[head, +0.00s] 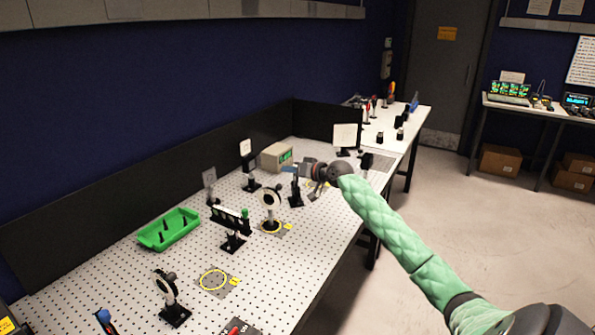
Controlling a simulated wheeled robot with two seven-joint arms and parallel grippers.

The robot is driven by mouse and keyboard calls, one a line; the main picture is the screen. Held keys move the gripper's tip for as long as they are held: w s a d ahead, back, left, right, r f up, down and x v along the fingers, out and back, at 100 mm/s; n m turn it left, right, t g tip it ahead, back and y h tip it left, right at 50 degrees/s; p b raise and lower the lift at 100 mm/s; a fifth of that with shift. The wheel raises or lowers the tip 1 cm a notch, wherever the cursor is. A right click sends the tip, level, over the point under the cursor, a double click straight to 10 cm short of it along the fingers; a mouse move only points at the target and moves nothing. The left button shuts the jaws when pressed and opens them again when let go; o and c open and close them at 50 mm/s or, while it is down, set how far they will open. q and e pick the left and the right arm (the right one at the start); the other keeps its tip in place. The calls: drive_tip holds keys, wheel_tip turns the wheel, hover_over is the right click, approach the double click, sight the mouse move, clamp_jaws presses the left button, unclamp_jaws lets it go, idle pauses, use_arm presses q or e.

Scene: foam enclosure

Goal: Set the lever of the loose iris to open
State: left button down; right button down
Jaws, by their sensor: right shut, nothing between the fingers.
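A similar round mount (165,285) stands nearer, at the lower left. Either may be an iris; I cannot tell which is the loose one, and no lever position is readable. My right gripper (314,192) is shut and empty, at the end of the green-sleeved arm, above the table's right part. It is close to a dark post-mounted element (296,186); whether they touch is unclear. My left gripper is not in view.
A green tray (168,230) lies on the table (120,262) at the left. A black mount row (232,219) stands between the tray and the pale ring. A beige box (276,156) and white screen (345,135) stand behind. An empty yellow circle (213,280) marks clear surface.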

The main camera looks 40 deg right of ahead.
sight(278, 188)
drive_tip(key=shift+w+a+f, duration=0.15)
drive_tip(key=shift+a+f, duration=0.45)
drive_tip(key=shift+f, duration=0.3)
drive_tip(key=shift+w+a+f, duration=0.15)
drive_tip(key=shift+a+f, duration=0.4)
drive_tip(key=shift+f, duration=0.35)
